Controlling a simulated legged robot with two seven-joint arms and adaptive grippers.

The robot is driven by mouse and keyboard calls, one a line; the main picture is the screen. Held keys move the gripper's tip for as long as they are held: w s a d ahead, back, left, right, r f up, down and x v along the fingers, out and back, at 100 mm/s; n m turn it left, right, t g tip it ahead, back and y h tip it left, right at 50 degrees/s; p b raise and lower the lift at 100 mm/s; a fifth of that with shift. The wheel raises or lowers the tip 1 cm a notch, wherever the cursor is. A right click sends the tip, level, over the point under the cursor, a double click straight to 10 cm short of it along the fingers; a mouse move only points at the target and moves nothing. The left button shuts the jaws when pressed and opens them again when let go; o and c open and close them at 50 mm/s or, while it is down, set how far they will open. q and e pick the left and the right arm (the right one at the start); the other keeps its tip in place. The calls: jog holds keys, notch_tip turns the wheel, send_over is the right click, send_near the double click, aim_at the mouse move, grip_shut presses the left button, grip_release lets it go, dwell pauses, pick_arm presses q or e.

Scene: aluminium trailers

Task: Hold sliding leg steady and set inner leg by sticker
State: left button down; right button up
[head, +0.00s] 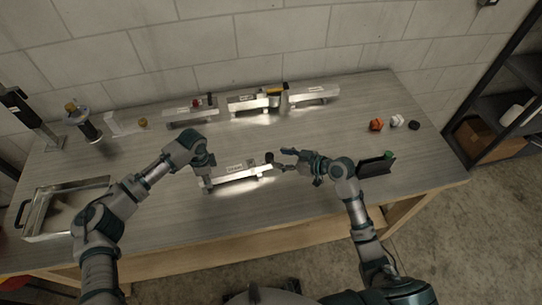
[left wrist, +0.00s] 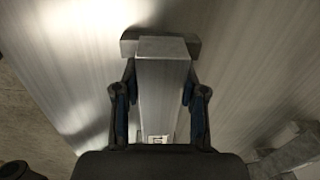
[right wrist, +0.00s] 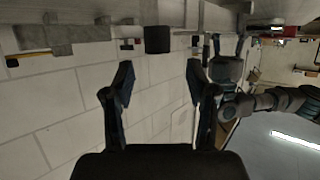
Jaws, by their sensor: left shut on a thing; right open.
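An aluminium sliding leg (head: 238,175) with a white label lies lengthwise near the middle of the table. A dark block (head: 269,157) sits at its right end; I cannot tell whether it belongs to the inner leg. My left gripper (head: 207,168) is shut on the leg's left end. In the left wrist view its fingers (left wrist: 160,100) flank the metal bar (left wrist: 162,75), and a small marked sticker (left wrist: 157,139) shows near the palm. My right gripper (head: 284,160) is open and empty, just right of the dark block, which also shows beyond its fingertips in the right wrist view (right wrist: 158,40).
More aluminium assemblies (head: 245,103) stand along the back of the table. A dark holder (head: 376,166) stands right of my right gripper. A metal tray (head: 62,208) is at the left.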

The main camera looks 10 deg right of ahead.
aim_at(270, 157)
jog(key=x, duration=0.5)
jog(key=shift+f, duration=0.2)
jog(key=shift+c, duration=0.2)
jog(key=shift+a, duration=0.15)
grip_shut()
